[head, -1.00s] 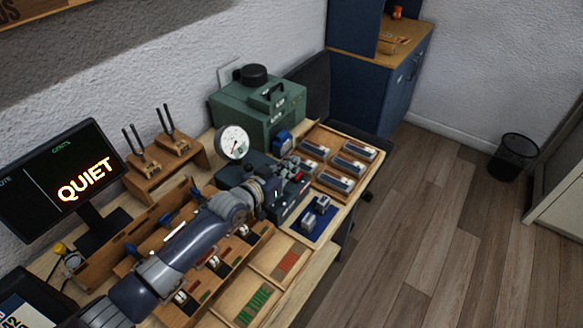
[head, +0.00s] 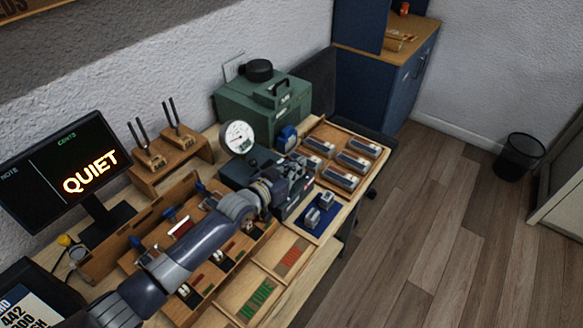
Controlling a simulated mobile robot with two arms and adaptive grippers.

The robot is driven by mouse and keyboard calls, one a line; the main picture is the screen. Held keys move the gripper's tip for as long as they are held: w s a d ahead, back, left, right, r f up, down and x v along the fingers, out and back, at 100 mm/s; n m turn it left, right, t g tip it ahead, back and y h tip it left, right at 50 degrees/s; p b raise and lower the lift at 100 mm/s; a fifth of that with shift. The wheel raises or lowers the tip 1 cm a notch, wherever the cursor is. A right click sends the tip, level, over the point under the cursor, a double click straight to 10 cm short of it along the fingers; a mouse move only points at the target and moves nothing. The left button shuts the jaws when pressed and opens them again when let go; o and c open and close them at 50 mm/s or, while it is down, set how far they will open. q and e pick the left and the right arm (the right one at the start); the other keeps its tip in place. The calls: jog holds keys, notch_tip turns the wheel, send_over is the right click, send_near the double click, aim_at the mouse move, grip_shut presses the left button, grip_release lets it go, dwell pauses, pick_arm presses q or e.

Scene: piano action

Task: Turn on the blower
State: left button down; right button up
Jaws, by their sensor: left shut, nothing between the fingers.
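A green metal box (head: 262,108) with a black round cap and a black carry handle stands at the back of the bench. It looks like the blower. A blue fitting (head: 286,138) is on its front right. A round dial gauge (head: 238,137) stands before it, above a dark unit (head: 236,174). My left arm reaches in from the lower left. My left gripper (head: 293,165) is shut and empty, over the dark unit and short of the blue fitting. It hides part of the unit. My right gripper is not in view.
A wooden tray (head: 322,128) of grey blocks lies right of the gripper, and a blue mat (head: 313,228) with small metal blocks lies in front. Tuning forks (head: 174,113) stand on a wooden rack. A screen (head: 62,165) reads QUIET. The floor at right is mostly clear.

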pick_arm(q)
notch_tip(320, 180, up, 4)
jog(key=p, duration=0.3)
jog(key=shift+s+d+r, duration=0.15)
jog(key=shift+r, duration=0.1)
jog(key=b+v, duration=0.2)
jog(key=v, duration=0.7)
jog(key=shift+s+f, duration=0.2)
jog(key=shift+s, duration=0.35)
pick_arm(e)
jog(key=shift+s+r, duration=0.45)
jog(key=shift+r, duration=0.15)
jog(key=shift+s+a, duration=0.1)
